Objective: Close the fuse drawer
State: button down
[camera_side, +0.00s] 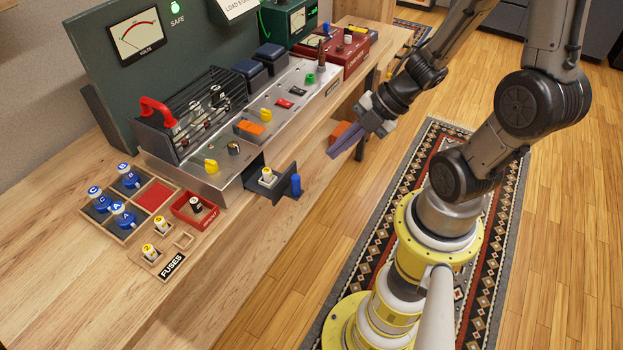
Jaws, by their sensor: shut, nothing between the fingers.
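The fuse drawer (262,193) is a dark tray sticking out from the front of the metal amp panel, so it stands open. A pale fuse (267,177) sits upright in it. A blue knob (296,186) is on its dark front plate. My gripper (334,153) is shut and empty, up and to the right of the drawer in the picture, beyond the bench's front edge. A clear gap shows between its fingertips and the blue knob.
An orange block (347,133) shows just behind my gripper. On the bench (90,260) are a red tray (187,213), a fuse rack (175,242), blue-capped pieces (123,216) and a red-handled cage (205,115). The space in front of the drawer looks clear.

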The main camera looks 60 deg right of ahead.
aim_at(270, 172)
jog(key=s+f+m, duration=0.2)
jog(key=s+f, duration=0.1)
jog(key=w+a+f, duration=0.1)
jog(key=w+f, duration=0.7)
jog(key=shift+a+f+g, duration=0.2)
jog(key=shift+a+g, duration=0.1)
jog(key=shift+a, duration=0.1)
dwell(0.4)
jog(key=shift+w, duration=0.1)
jog(key=w, duration=0.9)
jog(key=shift+w, duration=0.35)
